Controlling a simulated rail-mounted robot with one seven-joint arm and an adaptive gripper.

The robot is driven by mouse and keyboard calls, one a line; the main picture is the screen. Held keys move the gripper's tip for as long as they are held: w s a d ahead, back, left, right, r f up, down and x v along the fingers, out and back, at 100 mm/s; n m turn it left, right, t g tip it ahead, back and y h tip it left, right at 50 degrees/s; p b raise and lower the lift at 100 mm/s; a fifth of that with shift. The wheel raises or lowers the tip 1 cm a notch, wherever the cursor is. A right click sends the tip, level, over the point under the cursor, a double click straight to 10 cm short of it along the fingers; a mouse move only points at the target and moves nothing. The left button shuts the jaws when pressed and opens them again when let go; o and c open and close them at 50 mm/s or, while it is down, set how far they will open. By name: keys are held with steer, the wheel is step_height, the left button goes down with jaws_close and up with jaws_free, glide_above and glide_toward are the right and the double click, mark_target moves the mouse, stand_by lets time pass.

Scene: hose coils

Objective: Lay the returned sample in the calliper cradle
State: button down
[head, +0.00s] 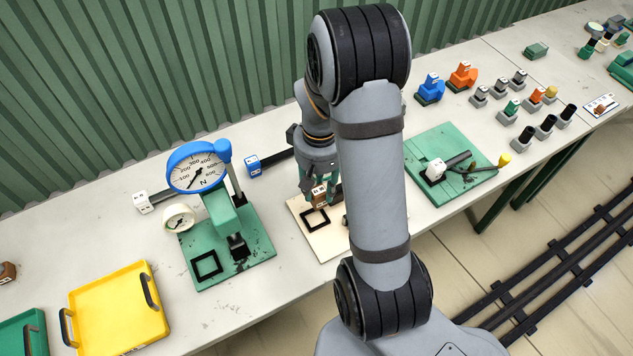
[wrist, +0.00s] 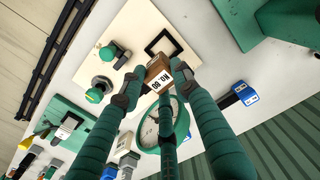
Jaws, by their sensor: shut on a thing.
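My gripper (wrist: 158,76) has green fingers, shut on a brown block with a white printed label, the sample (wrist: 160,74). In the head view the sample (head: 319,194) hangs just above or at a cream board (head: 304,229); I cannot tell whether it touches. The board bears a black square outline (head: 315,219), which also shows beside the block in the wrist view (wrist: 161,42). My arm hides the board's right part. I cannot tell which fixture is the calliper cradle; a green plate (head: 418,148) at right carries a white block, dark bar and yellow knob.
A green press with a blue-rimmed dial (head: 198,167) stands left of the board. A yellow tray (head: 120,310) is at the front left. A blue-tagged dark hose piece (head: 253,165) lies behind. Several coloured pegs and blocks (head: 520,110) fill the right rear.

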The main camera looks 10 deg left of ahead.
mark_target(315, 206)
steer(key=shift+s+a+f, duration=0.15)
steer(key=shift+a+f, duration=0.05)
steer(key=shift+a, duration=0.2)
steer(key=shift+b, duration=0.3)
step_height(315, 206, down, 6)
steer(key=b, duration=0.6)
steer(key=shift+f, duration=0.15)
steer(key=shift+f+b, duration=0.55)
steer(key=shift+b, duration=0.4)
stand_by(1.3)
steer(key=c, duration=1.2)
jaws_free()
steer(key=shift+r, duration=0.1)
steer(key=shift+r+p, duration=3.15)
steer(key=shift+r, duration=0.75)
